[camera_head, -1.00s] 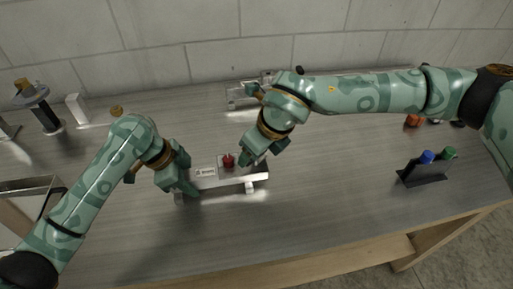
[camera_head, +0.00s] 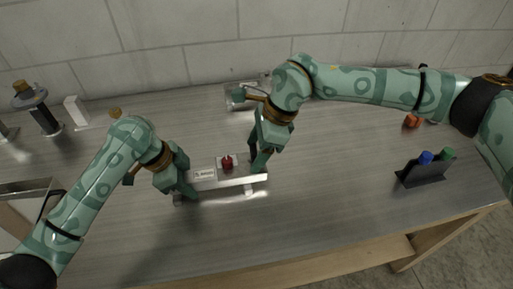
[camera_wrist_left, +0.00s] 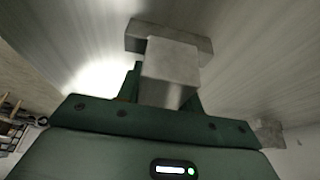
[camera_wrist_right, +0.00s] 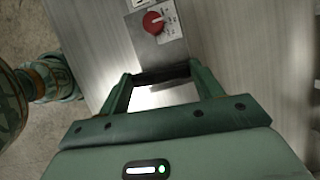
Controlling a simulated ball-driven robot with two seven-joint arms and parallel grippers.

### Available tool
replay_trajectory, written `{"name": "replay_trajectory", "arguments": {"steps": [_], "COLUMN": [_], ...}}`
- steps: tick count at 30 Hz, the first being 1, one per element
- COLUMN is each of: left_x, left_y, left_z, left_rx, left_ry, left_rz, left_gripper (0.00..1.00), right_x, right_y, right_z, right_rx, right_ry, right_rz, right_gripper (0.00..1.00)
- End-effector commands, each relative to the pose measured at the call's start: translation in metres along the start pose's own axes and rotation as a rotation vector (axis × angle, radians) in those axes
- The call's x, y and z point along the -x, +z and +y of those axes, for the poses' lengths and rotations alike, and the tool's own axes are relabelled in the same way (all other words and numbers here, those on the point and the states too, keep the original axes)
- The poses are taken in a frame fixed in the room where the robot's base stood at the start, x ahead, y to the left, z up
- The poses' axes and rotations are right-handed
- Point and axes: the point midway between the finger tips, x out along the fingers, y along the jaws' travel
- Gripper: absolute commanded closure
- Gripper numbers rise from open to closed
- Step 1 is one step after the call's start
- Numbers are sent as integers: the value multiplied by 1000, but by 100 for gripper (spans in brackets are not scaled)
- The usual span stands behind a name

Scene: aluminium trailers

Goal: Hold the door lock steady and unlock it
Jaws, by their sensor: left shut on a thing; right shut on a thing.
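The door lock (camera_head: 205,185) is a pale metal bar with a white label and a red knob (camera_head: 227,163) on its top plate, lying over the bench. My left gripper (camera_head: 188,190) is shut on its left end; the left wrist view shows a metal block (camera_wrist_left: 170,70) between the fingers. My right gripper (camera_head: 259,168) is shut on its right end. In the right wrist view, bright metal shows between the fingers (camera_wrist_right: 160,85), and the red knob (camera_wrist_right: 153,22) is just beyond them, apart from the fingers. The knob's pointer direction is too small to tell.
A black holder (camera_head: 422,177) with blue and green capped things stands at the right. A metal part (camera_head: 238,98) lies behind my right gripper. A dark stand (camera_head: 42,112) and a white block (camera_head: 75,110) are at the back left. The bench front is clear.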

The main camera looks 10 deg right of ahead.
Motion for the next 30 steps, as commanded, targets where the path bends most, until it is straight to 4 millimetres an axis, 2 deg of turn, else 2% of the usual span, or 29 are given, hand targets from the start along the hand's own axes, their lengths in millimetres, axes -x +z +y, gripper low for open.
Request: {"name": "replay_trajectory", "arguments": {"steps": [9, 23, 24, 25, 30], "left_x": [0, 0, 0, 0, 0], "left_y": [2, 3, 3, 3, 2], "left_z": [0, 0, 0, 0, 0], "left_rx": [0, 0, 0, -1, 0], "left_ry": [0, -1, -1, -1, 0], "left_rz": [-5, -6, -6, -6, -5], "left_gripper": [93, 93, 93, 93, 93], "right_x": [1, 1, 1, 1, 0], "right_y": [-2, -2, -2, -2, -1], "right_z": [-2, -2, -2, -2, -2], "right_rx": [88, 101, 101, 101, 101], "right_ry": [32, 37, 37, 37, 38], "right_rz": [3, 3, 3, 3, 2], "right_gripper": [58, 58, 32, 25, 25]}}
